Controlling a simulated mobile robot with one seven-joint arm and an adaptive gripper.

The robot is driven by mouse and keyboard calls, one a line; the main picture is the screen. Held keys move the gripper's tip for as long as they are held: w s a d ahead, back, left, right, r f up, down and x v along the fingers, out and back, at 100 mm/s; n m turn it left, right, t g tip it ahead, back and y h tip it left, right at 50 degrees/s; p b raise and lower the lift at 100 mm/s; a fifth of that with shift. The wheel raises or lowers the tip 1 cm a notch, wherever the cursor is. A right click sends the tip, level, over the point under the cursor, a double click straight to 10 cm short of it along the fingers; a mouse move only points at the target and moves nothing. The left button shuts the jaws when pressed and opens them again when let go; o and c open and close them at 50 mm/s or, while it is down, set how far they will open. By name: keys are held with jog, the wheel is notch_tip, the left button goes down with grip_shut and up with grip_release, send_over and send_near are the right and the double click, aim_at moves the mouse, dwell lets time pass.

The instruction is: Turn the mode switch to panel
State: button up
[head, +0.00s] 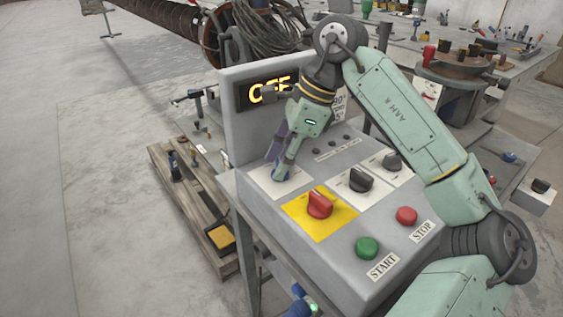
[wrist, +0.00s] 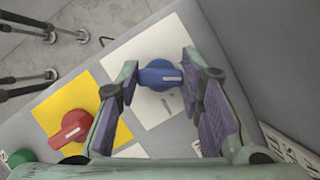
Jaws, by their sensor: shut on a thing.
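A blue knob (wrist: 158,78) with a white pointer line sits on a white plate (wrist: 190,40) of the grey control box. In the wrist view its line lies nearly level and reaches toward the right. My gripper (head: 282,170) points down at the box's far left corner and is shut on the blue knob, one purple pad on each side. The fingers mostly hide this knob in the head view. The small print on its plate is too small to read, so I cannot confirm it is the mode switch.
A red knob (head: 320,204) on a yellow plate and black knobs (head: 361,179) on white plates are close by. Green START (head: 367,248) and red STOP (head: 407,215) buttons are at the front. The display (head: 268,92), partly hidden by my arm, seems to read OFF.

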jog(key=n, duration=0.2)
jog(key=n+g, duration=0.1)
jog(key=n, duration=0.1)
jog(key=shift+r+g+p, duration=0.1)
jog(key=shift+g+p, duration=0.2)
jog(key=shift+p, duration=0.1)
jog(key=shift+n+g+h+p, duration=0.3)
jog(key=shift+n+h+p, duration=0.15)
jog(key=shift+n, duration=0.65)
jog(key=o, duration=1.2)
jog(key=shift+w, duration=0.1)
jog(key=v, duration=1.1)
jog(key=shift+w+r, duration=0.15)
jog(key=shift+r, duration=0.2)
